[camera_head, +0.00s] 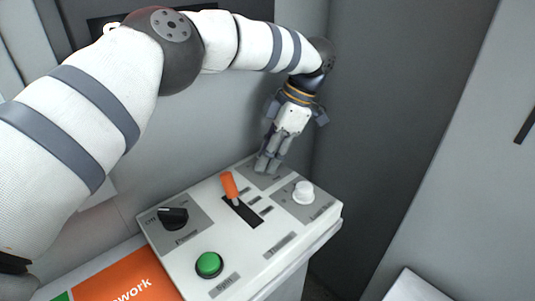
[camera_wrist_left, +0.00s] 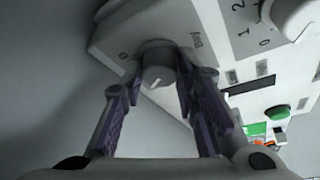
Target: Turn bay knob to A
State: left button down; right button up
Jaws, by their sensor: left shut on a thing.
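The control box (camera_head: 285,226) has a sloped light-coloured top. My left gripper (camera_head: 267,163) points down at the box's far corner, with its fingers close together there. The bay knob is hidden behind the fingers in the head view. In the left wrist view the round grey bay knob (camera_wrist_left: 158,67) sits between the fingertips of my left gripper (camera_wrist_left: 160,78), which are shut on it. A short white mark shows on the knob. My right gripper is out of view.
The box also carries a black knob (camera_head: 173,217), an orange lever (camera_head: 229,186), a white knob (camera_head: 303,192) and a green button (camera_head: 209,264). The lever and white knob stand near my left gripper. Grey walls rise behind. An orange sign (camera_head: 125,277) lies left of the box.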

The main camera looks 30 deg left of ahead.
aim_at(280, 169)
pick_arm(q)
jog(key=c, duration=1.2)
grip_release()
jog(key=shift+f, duration=0.1)
jog(key=shift+c, duration=0.2)
jog(key=v, duration=0.7)
jog(key=shift+r, duration=0.3)
